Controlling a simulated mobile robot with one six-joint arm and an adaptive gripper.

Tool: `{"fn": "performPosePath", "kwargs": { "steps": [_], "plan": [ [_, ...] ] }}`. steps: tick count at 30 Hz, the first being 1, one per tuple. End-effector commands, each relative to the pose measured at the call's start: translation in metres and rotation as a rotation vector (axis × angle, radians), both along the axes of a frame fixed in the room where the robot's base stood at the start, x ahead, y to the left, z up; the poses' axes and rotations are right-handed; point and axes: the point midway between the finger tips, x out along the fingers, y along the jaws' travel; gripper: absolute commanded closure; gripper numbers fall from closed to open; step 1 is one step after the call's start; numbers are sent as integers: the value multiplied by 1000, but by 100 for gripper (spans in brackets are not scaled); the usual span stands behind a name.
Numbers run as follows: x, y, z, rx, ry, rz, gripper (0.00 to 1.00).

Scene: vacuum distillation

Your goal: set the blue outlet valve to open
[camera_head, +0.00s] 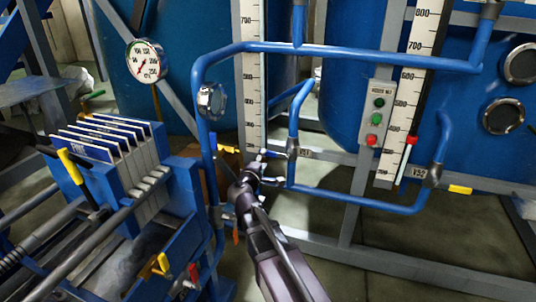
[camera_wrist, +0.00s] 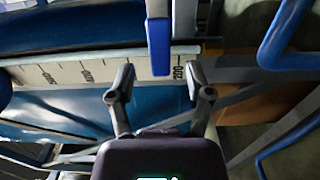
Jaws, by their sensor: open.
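The blue valve handle (camera_head: 274,154) sticks out to the left from the valve body tagged V51 (camera_head: 292,150), crosswise to the upright blue pipe it sits on. In the wrist view a blue bar (camera_wrist: 159,46), which looks like this handle, hangs down from the top with its lower end between the fingertips. My gripper (camera_head: 266,172) is just below and left of the valve in the head view. In the wrist view my gripper (camera_wrist: 160,76) is open, with a gap on both sides of the bar. I cannot tell the exact depth between them.
Blue pipes (camera_head: 345,198) loop close around my gripper. A white scale (camera_head: 252,80) stands behind. A filter press (camera_head: 125,175) is at left.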

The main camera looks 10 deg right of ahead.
Motion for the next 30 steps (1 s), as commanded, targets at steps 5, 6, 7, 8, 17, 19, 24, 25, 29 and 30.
{"fn": "performPosePath", "kwargs": {
  "steps": [5,6,7,8,17,19,24,25,29,30],
  "plan": [
    [23,-12,0,0,0,-2,34],
    [26,-14,0,0,0,-2,34],
    [28,-16,0,0,0,-2,34],
    [30,-17,0,0,0,-2,34],
    [36,-22,0,0,0,-2,34],
    [36,-22,0,0,0,-2,34],
    [36,-22,0,0,0,-2,46],
    [36,-22,0,0,0,-2,55],
    [36,-23,0,0,0,-2,94],
    [36,-23,0,0,0,-3,100]
  ]
}}
